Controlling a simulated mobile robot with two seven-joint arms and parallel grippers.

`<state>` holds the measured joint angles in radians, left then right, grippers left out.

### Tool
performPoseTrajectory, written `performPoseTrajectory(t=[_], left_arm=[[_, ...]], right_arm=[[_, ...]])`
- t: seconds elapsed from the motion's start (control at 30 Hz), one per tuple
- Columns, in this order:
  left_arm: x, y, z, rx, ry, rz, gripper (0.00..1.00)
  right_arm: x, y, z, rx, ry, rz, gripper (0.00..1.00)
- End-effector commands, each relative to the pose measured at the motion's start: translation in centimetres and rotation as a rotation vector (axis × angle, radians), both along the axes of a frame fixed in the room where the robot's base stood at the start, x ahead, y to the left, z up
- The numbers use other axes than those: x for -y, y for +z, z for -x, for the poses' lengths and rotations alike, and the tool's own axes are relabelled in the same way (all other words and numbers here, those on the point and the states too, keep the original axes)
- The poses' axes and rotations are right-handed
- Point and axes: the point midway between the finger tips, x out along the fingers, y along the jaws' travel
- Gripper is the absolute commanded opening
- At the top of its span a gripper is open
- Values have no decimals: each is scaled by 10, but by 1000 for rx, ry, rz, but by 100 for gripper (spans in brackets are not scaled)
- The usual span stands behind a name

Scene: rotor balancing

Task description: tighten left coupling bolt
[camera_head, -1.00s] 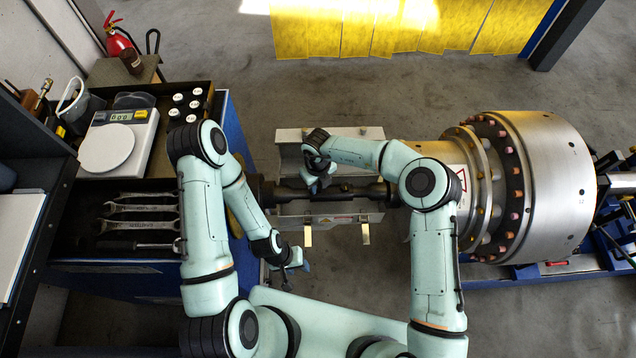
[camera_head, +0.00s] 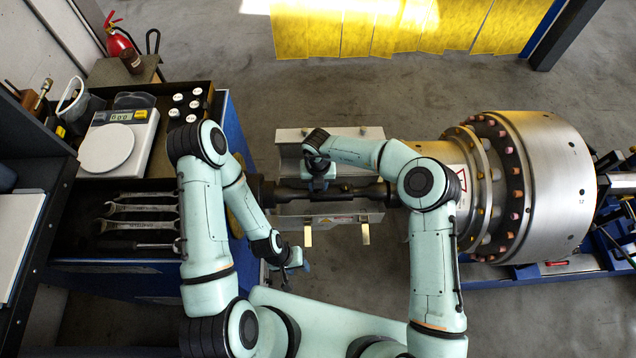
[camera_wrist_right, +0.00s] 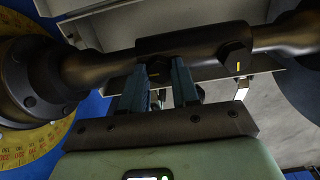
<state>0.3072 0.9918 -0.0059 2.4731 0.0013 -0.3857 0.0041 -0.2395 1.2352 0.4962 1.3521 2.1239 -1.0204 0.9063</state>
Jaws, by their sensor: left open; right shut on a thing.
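The dark shaft coupling (camera_head: 350,192) lies across the open guard in the head view, and its body (camera_wrist_right: 200,44) fills the upper wrist view. The left coupling bolt (camera_wrist_right: 157,70) is a dark head mostly hidden between my right fingers. My right gripper (camera_wrist_right: 158,88) is shut on it; in the head view the right gripper (camera_head: 319,180) is over the coupling's left part. The right coupling bolt (camera_wrist_right: 236,58), a hex head with a yellow mark, stands clear of the fingers. My left gripper (camera_head: 296,264) is open and empty, below and left of the coupling.
A graduated yellow disc (camera_wrist_right: 28,138) is close left of my right fingers. The metal guard (camera_head: 292,150) flanks the coupling. The large rotor drum (camera_head: 555,185) stands right. The bench at left holds wrenches (camera_head: 140,208) and a scale (camera_head: 106,148). Floor above the guard is clear.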

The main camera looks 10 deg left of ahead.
Motion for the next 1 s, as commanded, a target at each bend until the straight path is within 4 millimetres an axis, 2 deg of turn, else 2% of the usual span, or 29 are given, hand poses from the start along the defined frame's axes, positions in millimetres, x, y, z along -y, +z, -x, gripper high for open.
performPoseTrajectory(t=[0.33, 0.37, 0.4, 0.43, 0.77, 0.87, 1.0], left_arm=[[0, 0, 0, 0, 0, 0, 43], [0, 0, 0, 0, 0, 0, 43], [0, 0, 0, 0, 0, 0, 43], [0, 0, 0, 0, 0, 0, 43], [0, 0, 0, 0, 0, 0, 43], [0, 0, 0, 0, 0, 0, 43], [0, -1, 1, -1, 0, 0, 43]], right_arm=[[0, 2, -1, 4, -8, -2, 0], [0, 2, -1, 4, -8, -2, 36], [0, 2, -1, 4, -7, -2, 49], [0, 2, -1, 3, -7, -2, 55], [0, 3, -1, 2, -4, -1, 55], [0, 12, -1, 3, -4, -2, 55], [0, 38, -1, 5, -5, -2, 55]])
